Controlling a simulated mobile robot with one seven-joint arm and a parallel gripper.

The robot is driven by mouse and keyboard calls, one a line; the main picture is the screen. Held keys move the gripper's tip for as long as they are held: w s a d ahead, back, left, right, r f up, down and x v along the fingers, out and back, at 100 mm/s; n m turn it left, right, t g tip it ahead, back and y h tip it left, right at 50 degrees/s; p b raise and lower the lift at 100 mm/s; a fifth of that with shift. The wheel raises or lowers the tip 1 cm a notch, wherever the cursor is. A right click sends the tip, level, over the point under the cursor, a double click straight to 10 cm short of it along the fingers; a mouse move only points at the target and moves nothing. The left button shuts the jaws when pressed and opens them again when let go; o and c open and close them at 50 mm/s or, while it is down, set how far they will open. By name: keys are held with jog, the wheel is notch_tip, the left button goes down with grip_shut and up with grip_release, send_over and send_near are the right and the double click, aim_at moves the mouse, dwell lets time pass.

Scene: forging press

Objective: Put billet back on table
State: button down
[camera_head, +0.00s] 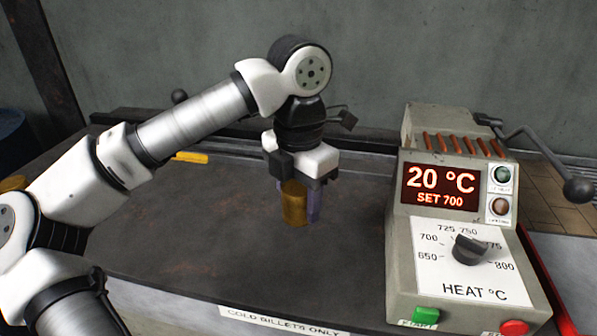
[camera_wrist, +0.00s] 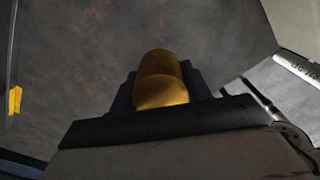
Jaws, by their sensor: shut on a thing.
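A brass-coloured cylindrical billet (camera_head: 294,204) stands upright between the fingers of my gripper (camera_head: 303,192) in the head view. My gripper points down and is shut on the billet. The billet's lower end is at or just above the dark table (camera_head: 190,240); I cannot tell whether it touches. In the wrist view the billet (camera_wrist: 161,80) sits between the two dark fingers (camera_wrist: 160,88), with the grey table surface beyond it.
A heater control box (camera_head: 460,220) reading 20 °C, set 700, stands at the right, with a lever (camera_head: 545,150) behind it. A yellow object (camera_head: 191,157) lies at the table's back. A "COLD BILLETS ONLY" label (camera_head: 283,321) marks the front edge. The table's left and middle are clear.

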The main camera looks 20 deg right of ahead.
aim_at(299, 219)
jog(key=shift+f, duration=2.35)
jog(key=shift+f, duration=0.15)
jog(key=c, duration=0.7)
grip_release()
jog(key=shift+o, duration=0.2)
